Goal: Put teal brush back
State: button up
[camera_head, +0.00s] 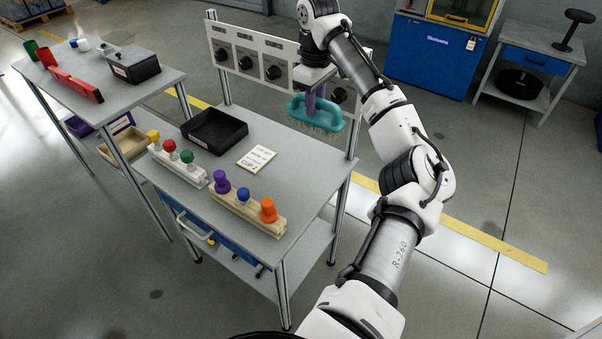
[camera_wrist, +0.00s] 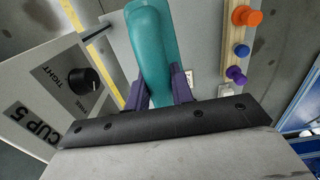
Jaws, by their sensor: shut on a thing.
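The teal brush (camera_head: 316,116) hangs in the air above the back right part of the grey workbench, bristles down. My gripper (camera_head: 312,100) is shut on its handle from above. In the wrist view the teal brush (camera_wrist: 153,50) runs between the two purple fingers of my gripper (camera_wrist: 160,88). The brush is clear of the bench top and close in front of the panel with dials. Its bristle side is hidden in the wrist view.
The workbench (camera_head: 285,170) holds an empty black tray (camera_head: 214,131), a written card (camera_head: 257,159) and two racks of coloured pegs (camera_head: 178,164) (camera_head: 247,208) along its front. A dial panel (camera_head: 250,60) stands at its back. A side table (camera_head: 85,90) is at left.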

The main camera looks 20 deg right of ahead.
aim_at(314, 129)
jog(key=shift+f, duration=10)
jog(key=shift+f, duration=0.1)
jog(key=o, duration=1)
jog(key=shift+c, duration=0.2)
notch_tip(314, 129, up, 12)
jog(key=shift+r+b, duration=0.15)
jog(key=shift+b, duration=0.2)
